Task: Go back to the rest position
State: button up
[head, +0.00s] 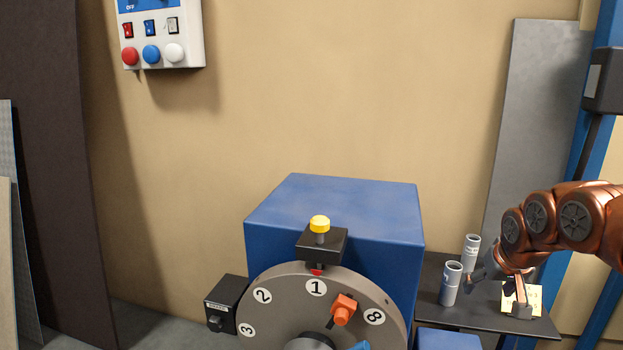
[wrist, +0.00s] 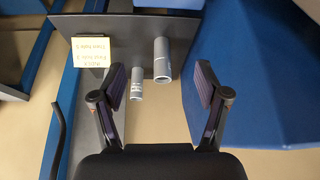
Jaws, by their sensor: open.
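My gripper (head: 497,290) is at the right in the head view, over the dark side shelf (head: 425,290). In the wrist view my gripper (wrist: 160,90) is open, with its two fingers apart and nothing held. Two grey cylinders stand on the shelf: a nearer one (head: 451,284) and a farther one (head: 470,253). They also show in the wrist view, a larger one (wrist: 163,60) and a smaller one (wrist: 137,84), beyond the fingertips. I cannot tell whether any finger touches a cylinder.
A blue machine (head: 335,210) with a numbered grey dial (head: 280,290), an orange block and a yellow knob stands left of the shelf. A yellow note (wrist: 91,50) lies on the shelf. A button panel (head: 160,35) hangs on the wall. A grey board (head: 535,120) leans behind my arm.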

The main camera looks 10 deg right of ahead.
jog(key=s+a+n+g+y, duration=0.1)
jog(key=a+n, duration=0.1)
jog(key=a, duration=0.9)
jog(key=s+a+f+n+g+p, duration=0.1)
jog(key=s+a+n+g+p, duration=0.1)
jog(key=s+a, duration=0.9)
jog(key=a+g+p, duration=0.1)
jog(key=a, duration=0.3)
jog(key=shift+s+f+n+y, duration=0.15)
jog(key=shift+s+n+y, duration=0.15)
jog(key=shift+y, duration=0.1)
jog(key=s+a+g, duration=0.1)
jog(key=s, duration=0.2)
jog(key=s+a+f, duration=0.1)
jog(key=s+a, duration=0.1)
jog(key=s, duration=0.2)
jog(key=s+a+f+g+p, duration=0.1)
jog(key=s, duration=0.2)
jog(key=shift+s+a+f+g, duration=0.25)
jog(key=shift+a+g, duration=0.05)
jog(key=shift+a, duration=0.1)
